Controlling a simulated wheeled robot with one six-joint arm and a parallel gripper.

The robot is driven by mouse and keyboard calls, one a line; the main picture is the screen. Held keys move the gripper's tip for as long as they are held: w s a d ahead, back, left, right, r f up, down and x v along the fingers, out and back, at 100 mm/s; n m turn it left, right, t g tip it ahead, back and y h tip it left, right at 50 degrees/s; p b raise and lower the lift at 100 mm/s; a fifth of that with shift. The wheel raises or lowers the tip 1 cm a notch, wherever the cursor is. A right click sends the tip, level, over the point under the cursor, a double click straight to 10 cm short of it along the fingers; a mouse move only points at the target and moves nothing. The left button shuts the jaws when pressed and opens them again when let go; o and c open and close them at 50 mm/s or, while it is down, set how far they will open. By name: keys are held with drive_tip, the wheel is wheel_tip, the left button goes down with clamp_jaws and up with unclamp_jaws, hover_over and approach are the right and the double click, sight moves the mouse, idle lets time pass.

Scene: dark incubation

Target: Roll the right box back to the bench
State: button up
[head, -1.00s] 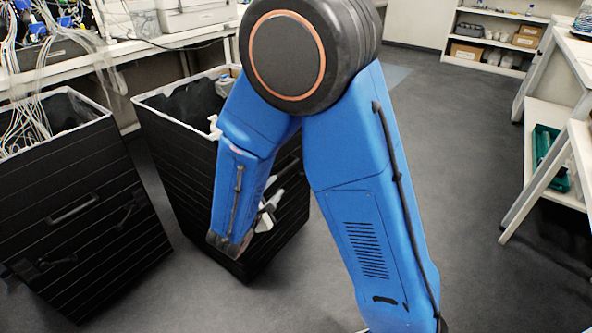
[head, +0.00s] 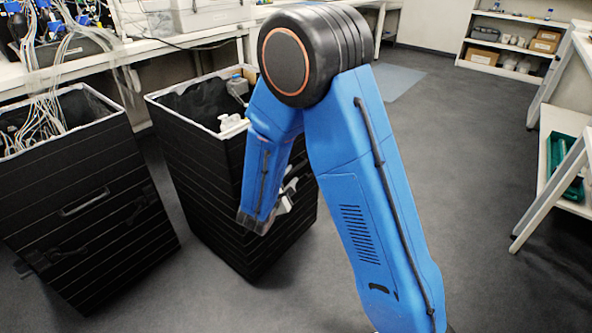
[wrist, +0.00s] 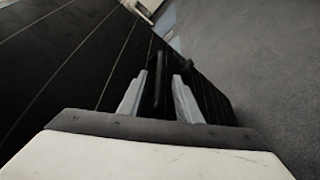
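The right box (head: 205,200) is a tall black bin with a white rim, standing on the floor in the head view, its back left part near the bench (head: 150,48). It is turned at an angle to the bench. My gripper (head: 287,197) is low at the box's right face, partly hidden behind my blue forearm. In the wrist view, my gripper's two grey fingers (wrist: 160,98) stand on either side of a black handle bar (wrist: 160,75) on the box, with a gap visible on both sides.
A similar left box (head: 85,215) with cables hanging in stands close by on the left. A bottle (head: 237,86) and white items sit in the right box. A white table (head: 545,190) with a green tray (head: 566,165) stands at right. The floor between is clear.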

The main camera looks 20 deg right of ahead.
sight(295, 171)
drive_tip(key=x, duration=0.6)
drive_tip(key=shift+w+d+f, duration=0.1)
drive_tip(key=shift+w+d, duration=0.05)
drive_tip(key=shift+w, duration=0.1)
clamp_jaws()
